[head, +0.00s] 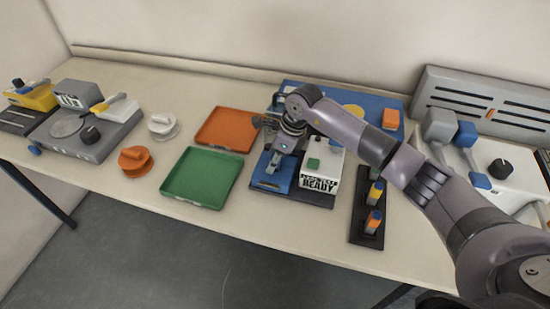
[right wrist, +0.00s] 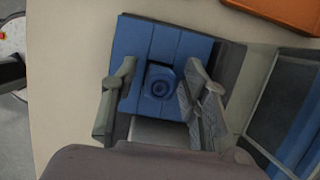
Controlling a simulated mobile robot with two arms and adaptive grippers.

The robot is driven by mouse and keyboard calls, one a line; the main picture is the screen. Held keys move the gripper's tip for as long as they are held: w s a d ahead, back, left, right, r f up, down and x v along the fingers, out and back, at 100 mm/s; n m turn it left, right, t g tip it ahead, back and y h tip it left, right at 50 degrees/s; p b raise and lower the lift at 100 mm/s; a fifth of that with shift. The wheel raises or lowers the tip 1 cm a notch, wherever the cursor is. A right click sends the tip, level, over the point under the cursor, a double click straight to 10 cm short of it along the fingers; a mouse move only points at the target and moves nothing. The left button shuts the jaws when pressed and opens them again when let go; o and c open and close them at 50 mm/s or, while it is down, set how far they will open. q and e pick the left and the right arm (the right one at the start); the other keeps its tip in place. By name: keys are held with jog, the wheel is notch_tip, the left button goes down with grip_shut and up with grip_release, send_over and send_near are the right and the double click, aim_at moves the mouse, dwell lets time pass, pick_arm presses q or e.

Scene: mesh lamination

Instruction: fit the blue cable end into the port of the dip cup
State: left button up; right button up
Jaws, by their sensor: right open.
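My right gripper (head: 273,164) reaches in from the right and points down over a blue plate (head: 265,180) beside a white box marked READY (head: 318,178). In the right wrist view the right gripper (right wrist: 160,68) is open. Its fingers stand on either side of a round blue knob-like piece (right wrist: 160,84) on the blue plate (right wrist: 148,40), with gaps at both sides. I cannot tell whether this piece is the blue cable end. I cannot clearly make out the dip cup or its port. My left gripper is not in view.
A green tray (head: 187,201) and an orange tray (head: 254,116) lie left of the gripper. A white spool-like piece (head: 162,125) and an orange one (head: 130,169) stand further left.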

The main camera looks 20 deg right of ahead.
jog(key=shift+r, duration=0.25)
jog(key=b+v, duration=0.2)
jog(key=v, duration=1)
jog(key=shift+b, duration=0.4)
jog(key=shift+f, duration=0.15)
